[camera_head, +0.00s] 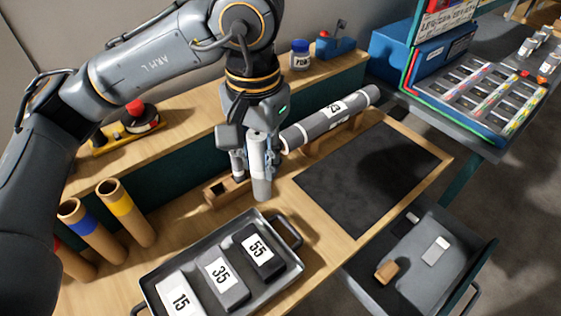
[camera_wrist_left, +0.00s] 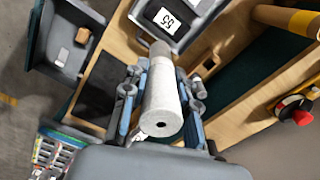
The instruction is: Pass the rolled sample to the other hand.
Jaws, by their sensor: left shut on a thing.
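The rolled sample, a light grey roll (camera_head: 261,180), stands close to upright in my left gripper (camera_head: 257,160). The gripper is shut on it, one finger on each side, with the roll's lower end sticking out below. In the left wrist view the roll (camera_wrist_left: 160,98) lies between the two finger sets (camera_wrist_left: 160,92), its near end with a small dark hole facing the camera. I cannot tell whether its lower end touches the table. A second, darker roll marked 23 (camera_head: 331,117) lies on wooden supports just right of the gripper. My right gripper is in neither view.
A metal tray (camera_head: 288,291) holds blocks marked 15, 35 and 55 in front. A low wooden holder (camera_head: 222,190) is beside the held roll. Cardboard tubes (camera_head: 127,212) stand left. A dark mat (camera_head: 368,178) to the right is clear; an open drawer (camera_head: 425,275) juts out below.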

